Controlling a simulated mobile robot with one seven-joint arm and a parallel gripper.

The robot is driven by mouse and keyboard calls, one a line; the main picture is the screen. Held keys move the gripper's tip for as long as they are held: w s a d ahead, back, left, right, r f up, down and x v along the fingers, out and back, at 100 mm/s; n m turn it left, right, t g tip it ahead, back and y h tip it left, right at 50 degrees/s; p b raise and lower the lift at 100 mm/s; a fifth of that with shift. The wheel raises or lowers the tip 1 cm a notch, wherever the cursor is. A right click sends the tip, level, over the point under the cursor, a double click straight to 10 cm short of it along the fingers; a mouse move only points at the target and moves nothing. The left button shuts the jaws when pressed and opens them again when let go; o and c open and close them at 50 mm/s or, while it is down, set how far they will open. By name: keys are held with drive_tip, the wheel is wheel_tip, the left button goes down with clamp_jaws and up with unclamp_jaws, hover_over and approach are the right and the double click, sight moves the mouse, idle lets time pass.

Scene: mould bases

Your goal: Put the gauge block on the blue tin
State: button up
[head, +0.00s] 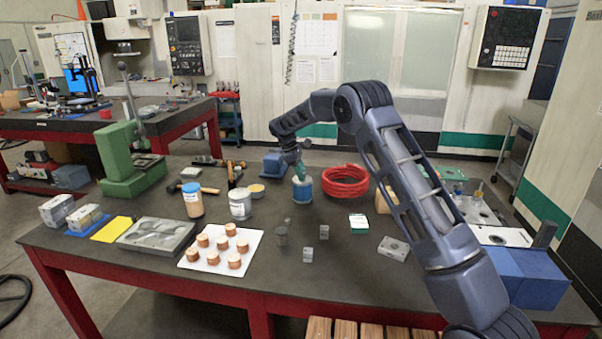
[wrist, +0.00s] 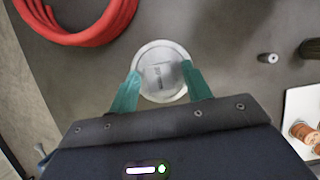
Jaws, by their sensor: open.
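The blue tin (head: 302,190) stands upright on the dark workbench, left of the red hose coil. In the wrist view its round, pale grey lid (wrist: 160,49) lies directly below my gripper. A flat grey rectangular piece with faint marks, apparently the gauge block (wrist: 159,77), lies on the lid. My gripper (wrist: 160,68) is open, with one green finger on each side of that piece and a gap visible between. In the head view my gripper (head: 300,169) is low over the tin, and the block cannot be made out there.
The red hose coil (head: 345,182) lies close right of the tin. A white jar (head: 240,204) stands to the left. A white sheet (head: 221,262) holds several copper pieces.

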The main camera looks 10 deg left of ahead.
drive_tip(key=shift+r, duration=0.1)
drive_tip(key=v, duration=1.2)
drive_tip(key=s+d+r+m+y, duration=0.1)
drive_tip(key=s+d+r+m, duration=0.1)
drive_tip(key=d+r, duration=0.55)
drive_tip(key=s+d+r+m+y, duration=0.15)
drive_tip(key=d+r, duration=0.35)
drive_tip(key=d, duration=0.6)
drive_tip(key=s+d+r+m+t, duration=0.1)
drive_tip(key=s+d+r+m, duration=0.15)
drive_tip(key=s+d, duration=0.4)
drive_tip(key=s+d+r+m, duration=0.2)
drive_tip(key=s+d+r, duration=0.15)
drive_tip(key=d, duration=0.55)
drive_tip(key=s+d+f+m+t+y, duration=0.1)
drive_tip(key=s+d+m, duration=0.2)
drive_tip(key=s+d, duration=0.45)
drive_tip(key=s+d+f+m+t+y, duration=0.15)
drive_tip(key=s+d, duration=0.35)
drive_tip(key=s, duration=0.5)
drive_tip(key=s+d+f+m, duration=0.2)
drive_tip(key=s+f, duration=0.2)
drive_tip(key=s, duration=0.3)
drive_tip(key=s+d+f+m+t, duration=0.1)
drive_tip(key=s+d+f+m, duration=0.2)
drive_tip(key=s, duration=0.4)
drive_tip(key=shift+d+f+h, duration=0.3)
drive_tip(key=shift+f, duration=0.4)
